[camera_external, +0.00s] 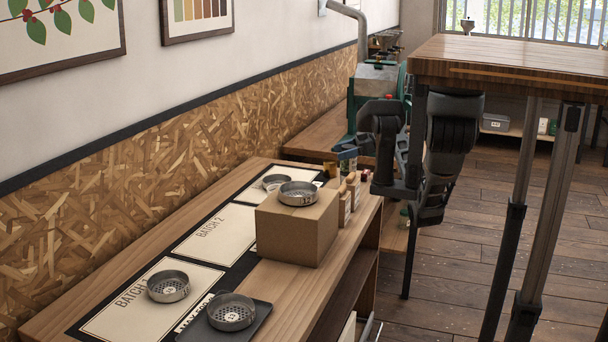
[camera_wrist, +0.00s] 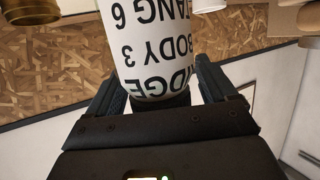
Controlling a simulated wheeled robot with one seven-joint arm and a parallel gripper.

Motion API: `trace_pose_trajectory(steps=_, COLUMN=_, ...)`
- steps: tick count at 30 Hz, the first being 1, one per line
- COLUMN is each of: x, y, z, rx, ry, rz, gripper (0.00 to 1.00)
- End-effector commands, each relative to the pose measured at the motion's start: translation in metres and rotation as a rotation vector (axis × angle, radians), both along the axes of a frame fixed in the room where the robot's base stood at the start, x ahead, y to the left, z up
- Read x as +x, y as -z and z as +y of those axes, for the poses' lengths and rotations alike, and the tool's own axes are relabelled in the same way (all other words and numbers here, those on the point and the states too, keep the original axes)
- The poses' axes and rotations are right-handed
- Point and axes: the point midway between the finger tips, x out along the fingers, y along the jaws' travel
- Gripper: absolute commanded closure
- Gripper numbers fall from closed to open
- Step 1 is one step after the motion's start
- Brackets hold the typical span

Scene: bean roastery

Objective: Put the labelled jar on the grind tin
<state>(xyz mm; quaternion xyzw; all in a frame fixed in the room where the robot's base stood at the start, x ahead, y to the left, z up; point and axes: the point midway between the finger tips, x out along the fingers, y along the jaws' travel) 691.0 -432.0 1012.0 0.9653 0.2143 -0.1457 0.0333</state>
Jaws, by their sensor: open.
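The labelled jar (camera_wrist: 155,50) fills the upper middle of the wrist view, white with large black print that appears upside down. My gripper (camera_wrist: 160,85) is open, with one finger at each side of the jar. Gaps show beside it and nothing is clamped. In the external view my gripper is hard to make out against the dark arm near the counter's far right. Several shallow grey tins with perforated floors show there: on the cardboard box (camera_external: 298,193), on the near batch card (camera_external: 168,287), on the dark tray (camera_external: 231,313) and on a far card (camera_external: 277,181). I cannot tell which is the grind tin.
A brass-coloured vessel (camera_wrist: 28,10) is left of the jar. A tall wooden table (camera_external: 510,62) stands at right.

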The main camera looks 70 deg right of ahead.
Motion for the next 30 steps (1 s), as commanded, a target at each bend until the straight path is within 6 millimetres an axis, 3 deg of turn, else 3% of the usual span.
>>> trace_pose_trajectory(steps=7, x=-0.005, y=-0.004, z=-0.003, rx=-0.001, ry=0.002, rz=0.0, gripper=0.15)
trace_pose_trajectory(steps=21, x=-0.083, y=-0.03, z=-0.039, rx=-0.001, ry=0.002, rz=-0.001, gripper=0.15)
trace_pose_trajectory(steps=30, x=-0.104, y=-0.038, z=-0.048, rx=0.0, ry=0.0, rz=0.0, gripper=0.15)
